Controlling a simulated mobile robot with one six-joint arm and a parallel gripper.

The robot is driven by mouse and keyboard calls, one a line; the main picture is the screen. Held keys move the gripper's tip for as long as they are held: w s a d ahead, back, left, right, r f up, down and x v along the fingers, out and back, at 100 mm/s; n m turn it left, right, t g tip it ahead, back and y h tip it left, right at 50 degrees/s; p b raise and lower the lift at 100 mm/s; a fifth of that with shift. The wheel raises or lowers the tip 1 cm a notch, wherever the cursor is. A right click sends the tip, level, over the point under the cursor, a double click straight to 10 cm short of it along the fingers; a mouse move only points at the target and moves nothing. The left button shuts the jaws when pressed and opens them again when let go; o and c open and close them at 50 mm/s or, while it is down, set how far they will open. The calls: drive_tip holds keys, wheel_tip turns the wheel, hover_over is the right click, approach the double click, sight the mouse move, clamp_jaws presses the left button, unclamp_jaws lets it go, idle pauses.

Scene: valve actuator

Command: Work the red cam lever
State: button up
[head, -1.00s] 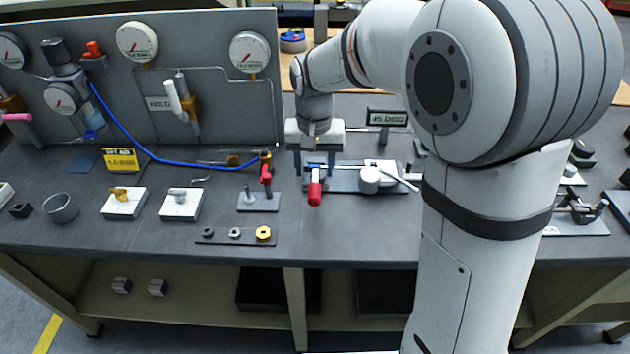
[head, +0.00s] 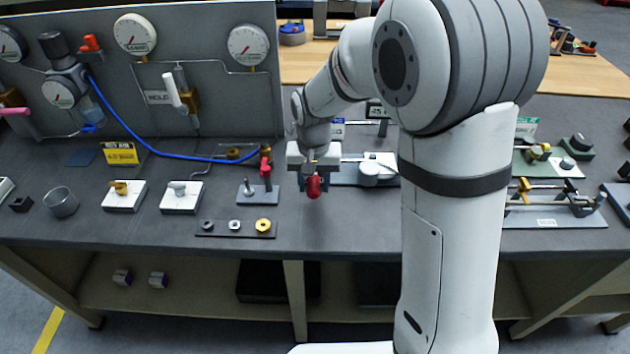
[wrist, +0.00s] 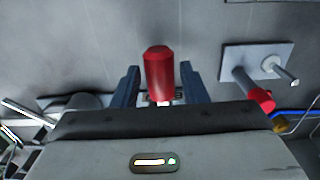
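The red lever (head: 313,187) points toward the front of the bench, by the grey fixture plate (head: 345,179). It shows in the wrist view as a red cylindrical grip (wrist: 160,75). My gripper (head: 313,181) is at the lever. In the wrist view its blue-grey fingers (wrist: 161,88) stand either side of the grip, with a small gap on each side. The gripper is open. The lever's pivot end is mostly hidden by my gripper.
A small plate with a pin and another red-topped post (head: 266,168) stands close to the left. A blue hose (head: 160,157) runs behind it to the gauge panel (head: 215,115). Bare bench lies in front. A clamp fixture (head: 555,200) stands at the far right.

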clamp_jaws()
idle(0.3)
drive_tip(key=shift+d+n, duration=0.2)
drive_tip(key=shift+n, duration=0.1)
drive_tip(key=shift+o, duration=1.2)
unclamp_jaws()
drive_tip(key=shift+r+b, duration=0.3)
drive_tip(key=shift+r, duration=3.6)
